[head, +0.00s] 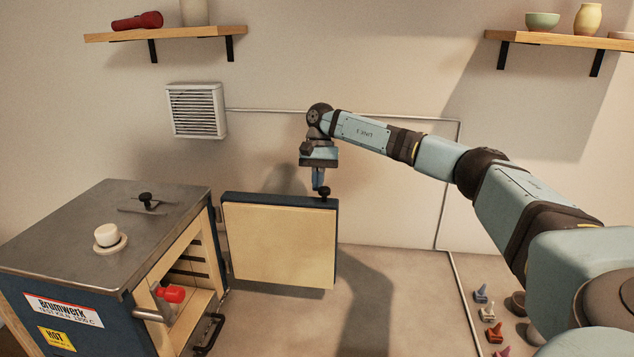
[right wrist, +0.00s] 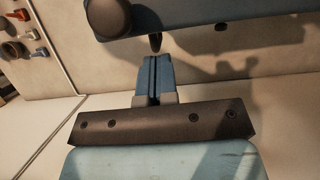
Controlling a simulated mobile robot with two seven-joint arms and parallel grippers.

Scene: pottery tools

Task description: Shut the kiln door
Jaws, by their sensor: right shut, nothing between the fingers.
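The kiln (head: 105,235) is a grey-topped box at the left with a blue front and yellow lining. Its door (head: 280,240) stands wide open, swung out to the right, with the pale inner face showing. In the right wrist view the shut blue fingers (right wrist: 152,66) point towards the door's blue edge (right wrist: 225,32). My left gripper is out of view.
Several small coloured tools (head: 487,312) are at the lower right. Wall shelves (head: 165,34) hang above.

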